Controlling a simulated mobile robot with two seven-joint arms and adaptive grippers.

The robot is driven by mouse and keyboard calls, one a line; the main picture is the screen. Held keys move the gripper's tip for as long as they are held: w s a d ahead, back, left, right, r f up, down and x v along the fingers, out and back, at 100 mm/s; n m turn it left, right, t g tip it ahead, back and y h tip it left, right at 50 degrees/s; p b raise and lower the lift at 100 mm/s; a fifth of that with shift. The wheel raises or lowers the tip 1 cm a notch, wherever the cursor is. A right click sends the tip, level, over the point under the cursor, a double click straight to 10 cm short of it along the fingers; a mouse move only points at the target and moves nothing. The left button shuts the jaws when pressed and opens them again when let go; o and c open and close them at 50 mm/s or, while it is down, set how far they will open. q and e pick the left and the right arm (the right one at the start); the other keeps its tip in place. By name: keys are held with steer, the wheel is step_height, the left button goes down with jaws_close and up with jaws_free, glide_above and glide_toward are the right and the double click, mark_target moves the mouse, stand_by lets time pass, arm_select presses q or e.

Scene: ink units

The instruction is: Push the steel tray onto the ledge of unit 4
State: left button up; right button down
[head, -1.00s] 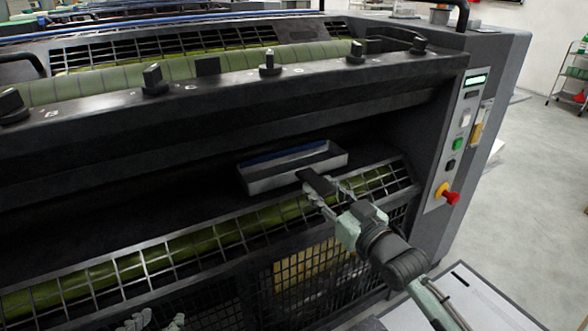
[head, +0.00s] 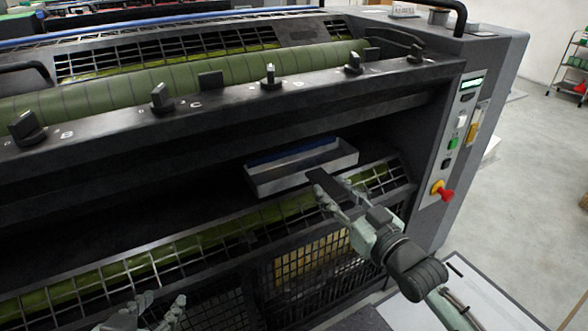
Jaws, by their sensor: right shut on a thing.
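The steel tray (head: 285,182) is a shallow open metal box with a blue strip along its inner back side. It lies in the dark recess of the ink unit, above the lower grille. I cannot tell whether its underside touches the ledge, which is in deep shadow. My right gripper (head: 330,190) is shut on the tray's near side, right of its middle, and its fingers hide part of that wall. My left gripper (head: 155,310) shows only partly at the bottom edge, well away from the tray, with its fingers spread apart and nothing between them.
A dark bar with several black knobs (head: 162,98) and one silver knob overhangs the recess. A green roller (head: 200,85) lies behind it. The side panel at the right has a red stop button (head: 442,192). A wheeled trolley (head: 574,65) stands on open floor at far right.

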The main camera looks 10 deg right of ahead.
steer(key=r+p+v, duration=0.2)
steer(key=p+v, duration=0.2)
steer(key=v, duration=0.5)
steer(key=shift+s, duration=0.25)
steer(key=shift+w+r, duration=0.1)
